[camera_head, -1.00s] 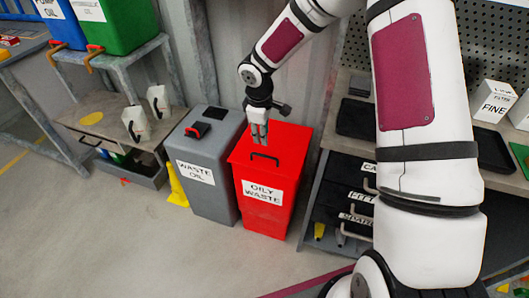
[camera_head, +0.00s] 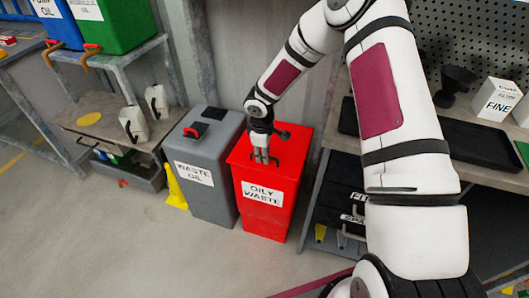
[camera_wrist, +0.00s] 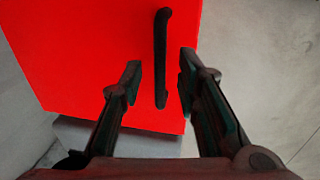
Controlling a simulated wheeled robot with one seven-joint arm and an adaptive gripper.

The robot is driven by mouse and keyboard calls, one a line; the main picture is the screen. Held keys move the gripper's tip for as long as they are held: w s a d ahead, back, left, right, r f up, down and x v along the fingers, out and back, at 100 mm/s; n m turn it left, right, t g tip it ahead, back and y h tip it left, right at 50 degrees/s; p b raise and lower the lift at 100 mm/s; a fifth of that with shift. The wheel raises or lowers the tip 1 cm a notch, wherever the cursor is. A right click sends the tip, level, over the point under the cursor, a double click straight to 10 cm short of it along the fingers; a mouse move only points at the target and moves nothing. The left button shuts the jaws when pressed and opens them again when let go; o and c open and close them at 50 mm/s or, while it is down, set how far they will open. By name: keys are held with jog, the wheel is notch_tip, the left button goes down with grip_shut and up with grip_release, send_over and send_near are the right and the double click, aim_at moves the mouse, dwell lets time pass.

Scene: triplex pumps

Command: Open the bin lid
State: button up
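The red bin labelled "OILY WASTE" (camera_head: 262,208) stands on the floor, and its flat red lid (camera_head: 290,146) is shut. A grey bin labelled "WASTE OIL" (camera_head: 207,187) with a black and red handle stands to its left, also shut. My gripper (camera_head: 262,158) is over the front part of the red lid. In the wrist view my gripper (camera_wrist: 160,75) is open, with the black bar handle (camera_wrist: 161,57) of the red lid showing between its two fingers. Neither finger visibly touches the handle. In the head view my fingers largely hide the handle.
A workbench with drawers (camera_head: 343,208) stands close to the right of the red bin. A yellow wet-floor sign (camera_head: 175,188) stands left of the grey bin. A low shelf with white jugs (camera_head: 134,123) is farther left. The floor in front is clear.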

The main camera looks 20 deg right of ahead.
grip_shut()
jog(key=shift+r, duration=0.15)
